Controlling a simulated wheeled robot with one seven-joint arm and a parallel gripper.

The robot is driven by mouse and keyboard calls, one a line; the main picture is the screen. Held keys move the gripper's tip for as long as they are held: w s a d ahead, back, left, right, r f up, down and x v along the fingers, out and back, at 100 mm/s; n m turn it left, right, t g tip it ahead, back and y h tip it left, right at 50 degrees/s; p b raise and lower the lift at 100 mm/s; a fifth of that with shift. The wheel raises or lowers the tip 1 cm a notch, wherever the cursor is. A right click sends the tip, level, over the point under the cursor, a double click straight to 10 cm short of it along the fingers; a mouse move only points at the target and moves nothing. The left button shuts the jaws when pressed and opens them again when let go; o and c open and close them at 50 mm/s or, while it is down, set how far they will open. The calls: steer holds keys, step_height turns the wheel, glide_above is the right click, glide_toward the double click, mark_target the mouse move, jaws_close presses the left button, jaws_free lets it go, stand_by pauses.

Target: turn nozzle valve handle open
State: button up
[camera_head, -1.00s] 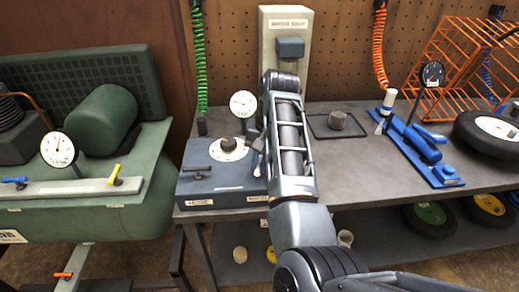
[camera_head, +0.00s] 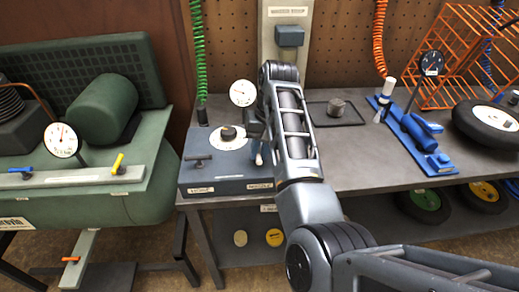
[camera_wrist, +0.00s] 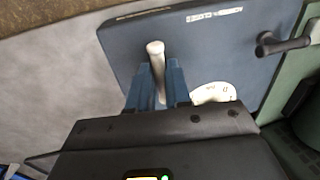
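The nozzle valve handle is a pale lever (camera_head: 259,158) at the front right of a blue-grey valve box (camera_head: 215,188) on the bench. In the wrist view, the pale handle (camera_wrist: 155,48) lies between the two blue fingers of my gripper (camera_wrist: 160,75), its rounded end reaching past the fingertips. The fingers stand a small gap apart, with the handle between them; whether both touch it I cannot tell. In the head view my arm partly hides the gripper (camera_head: 254,148) and the box's right side.
A second, dark handle (camera_head: 198,158) is on the box's left side, also in the wrist view (camera_wrist: 285,44). A dark knob (camera_head: 228,132) and a white gauge (camera_head: 243,92) are close by. A green compressor (camera_head: 90,190) stands left.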

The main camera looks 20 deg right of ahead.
steer(key=o, duration=0.4)
steer(key=shift+r, duration=0.15)
steer(key=r+p, duration=0.1)
steer(key=r, duration=0.2)
steer(key=d+r+p, duration=0.1)
steer(key=r, duration=0.3)
steer(key=shift+s+d+r, duration=0.15)
steer(key=shift+d+r, duration=0.05)
steer(key=shift+s, duration=0.1)
stand_by(0.4)
